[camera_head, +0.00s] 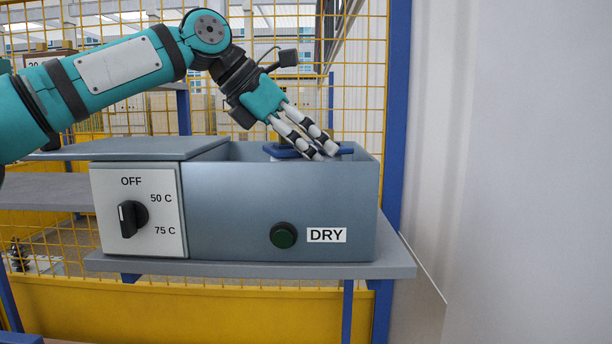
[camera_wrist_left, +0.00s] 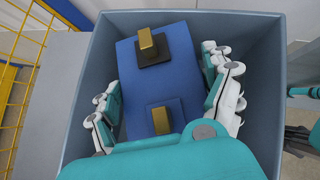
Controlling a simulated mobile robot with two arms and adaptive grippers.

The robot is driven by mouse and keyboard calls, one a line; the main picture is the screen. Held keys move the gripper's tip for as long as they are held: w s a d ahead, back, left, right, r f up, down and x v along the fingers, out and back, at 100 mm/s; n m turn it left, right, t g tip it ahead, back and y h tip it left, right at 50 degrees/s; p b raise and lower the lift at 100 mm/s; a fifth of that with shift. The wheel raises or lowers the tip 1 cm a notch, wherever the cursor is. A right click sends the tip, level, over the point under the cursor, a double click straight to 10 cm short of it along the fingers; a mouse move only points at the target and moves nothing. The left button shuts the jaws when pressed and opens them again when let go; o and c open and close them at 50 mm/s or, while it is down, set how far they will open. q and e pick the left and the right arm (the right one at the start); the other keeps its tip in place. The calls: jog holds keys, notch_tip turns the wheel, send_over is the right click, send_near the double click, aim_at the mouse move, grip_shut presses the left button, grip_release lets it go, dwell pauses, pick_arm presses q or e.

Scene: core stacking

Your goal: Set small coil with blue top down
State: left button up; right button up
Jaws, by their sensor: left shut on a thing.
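The small coil with blue top (camera_wrist_left: 190,52) shows in the left wrist view as a blue block with two brass-coloured terminals. It is inside the open grey box of the dryer (camera_head: 230,210). In the head view only part of its blue top (camera_head: 283,153) shows at the rim level. My left gripper (camera_head: 322,152) reaches down into the box from above. Its fingers lie on both sides of the coil in the wrist view, and it is shut on the coil. The coil's underside and any contact with the box floor are hidden. My right gripper is not identifiable in either view.
The dryer stands on a grey shelf (camera_head: 400,258) and has a black dial (camera_head: 132,218) and a dark green button (camera_head: 284,235) beside a DRY label. The box walls are close around the fingers. A yellow mesh fence (camera_head: 350,60) is behind, and a white wall (camera_head: 530,180) is right.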

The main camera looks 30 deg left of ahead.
pick_arm(q)
jog(key=shift+s+f, duration=0.35)
notch_tip(320, 180, down, 3)
jog(key=shift+w+f+p, duration=0.1)
jog(key=shift+w+p, duration=0.05)
jog(key=shift+p, duration=0.15)
jog(key=shift+f, duration=0.2)
jog(key=o, duration=1.5)
jog(key=shift+d+f, duration=0.1)
jog(key=shift+o, duration=0.2)
pick_arm(e)
jog(key=shift+s+d+r, duration=0.15)
jog(key=shift+s+d, duration=0.05)
jog(key=shift+s, duration=0.3)
jog(key=shift+s+d+r, duration=0.1)
jog(key=shift+s+d, duration=0.05)
jog(key=shift+s, duration=0.3)
